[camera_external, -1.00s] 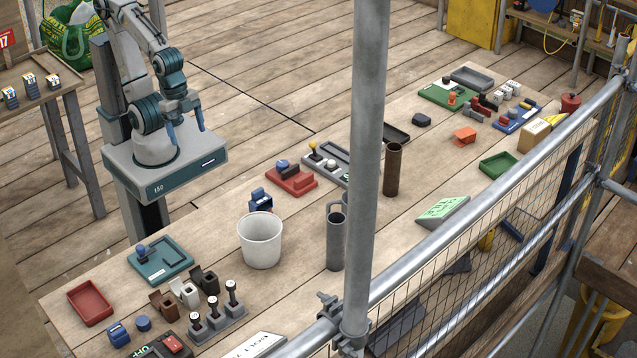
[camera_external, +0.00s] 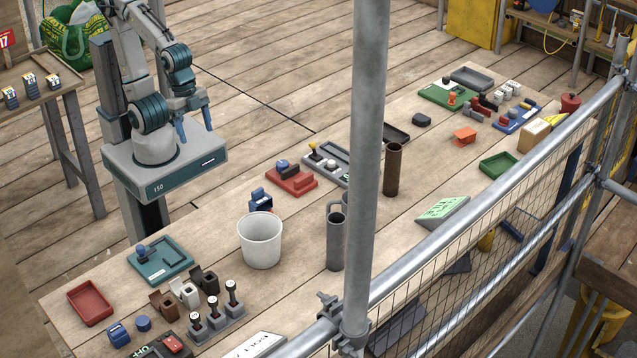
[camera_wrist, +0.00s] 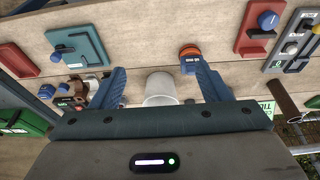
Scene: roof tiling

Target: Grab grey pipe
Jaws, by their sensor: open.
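The grey pipe (camera_external: 335,243) stands upright on the long table in the external view, right of the white bucket (camera_external: 260,241). A looped grey shape shows at its top, and the scaffold pole (camera_external: 366,150) hides part of its right side. My gripper (camera_external: 194,127) is open and empty, above the far side of the table, up and left of the pipe and well apart from it. In the wrist view my open fingers (camera_wrist: 157,72) frame the white bucket (camera_wrist: 160,89). I cannot clearly make out the grey pipe there.
A brown pipe (camera_external: 392,169) stands upright right of the pole. A red block set (camera_external: 291,179), a blue item (camera_external: 261,199) and a teal tray (camera_external: 160,259) lie near the bucket. A rail with mesh (camera_external: 490,218) runs along the near side.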

